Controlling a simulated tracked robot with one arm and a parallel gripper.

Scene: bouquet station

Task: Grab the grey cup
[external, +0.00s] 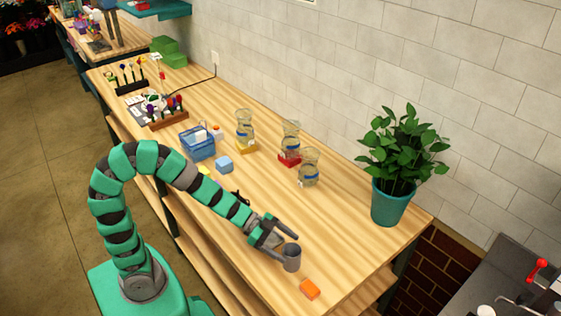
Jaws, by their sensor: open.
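A grey cup (291,260) stands upright on the wooden table, towards the front right end. My gripper (282,246) is at the end of my green arm, low over the table and right at the cup's upper left side. Its jaws are open, with one finger reaching past the cup's far side and the other on the near side. I cannot tell whether either finger touches the cup.
An orange block (310,289) lies just in front of the cup. A potted plant (391,200) stands at the back right. Glass vases (308,168), a blue basket (197,143) and a light blue block (224,164) are farther along the wooden table (345,245).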

